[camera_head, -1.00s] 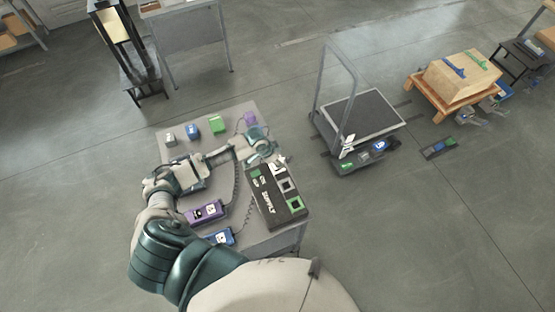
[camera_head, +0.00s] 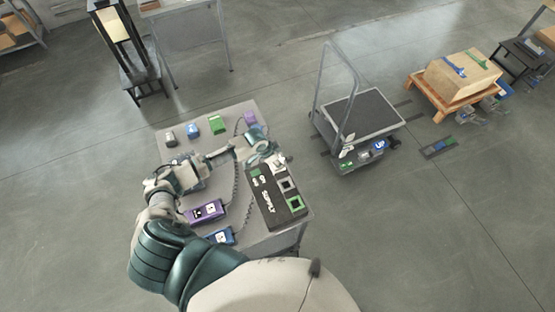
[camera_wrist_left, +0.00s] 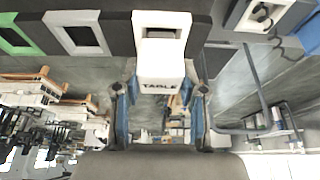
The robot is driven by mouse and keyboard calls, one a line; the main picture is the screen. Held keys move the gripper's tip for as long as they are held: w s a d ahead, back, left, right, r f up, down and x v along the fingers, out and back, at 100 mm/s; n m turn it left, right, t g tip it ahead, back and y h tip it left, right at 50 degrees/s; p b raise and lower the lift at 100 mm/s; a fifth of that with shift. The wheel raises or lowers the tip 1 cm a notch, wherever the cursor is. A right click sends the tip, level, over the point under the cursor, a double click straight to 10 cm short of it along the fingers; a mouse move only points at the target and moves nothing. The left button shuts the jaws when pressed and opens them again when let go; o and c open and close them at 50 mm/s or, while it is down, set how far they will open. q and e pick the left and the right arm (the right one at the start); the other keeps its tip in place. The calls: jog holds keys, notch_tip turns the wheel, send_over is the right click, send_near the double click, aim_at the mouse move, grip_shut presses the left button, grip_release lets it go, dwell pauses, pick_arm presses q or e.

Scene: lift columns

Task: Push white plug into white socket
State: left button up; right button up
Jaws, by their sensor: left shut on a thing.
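My left gripper (camera_head: 266,152) is over the far end of the black supply box (camera_head: 268,207) on the table. My right gripper is out of view.
Purple (camera_head: 204,213) and blue (camera_head: 221,236) boxes lie left of the supply box, with coiled cords. Small grey, blue and green blocks (camera_head: 217,125) stand at the table's far side. A cart (camera_head: 362,112) stands to the right, with clear floor between.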

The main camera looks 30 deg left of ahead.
pick_arm(q)
jog(key=shift+f, duration=0.45)
dwell(0.3)
jog(key=o, duration=1.4)
jog(key=shift+c, duration=0.2)
jog(key=shift+r, duration=3.55)
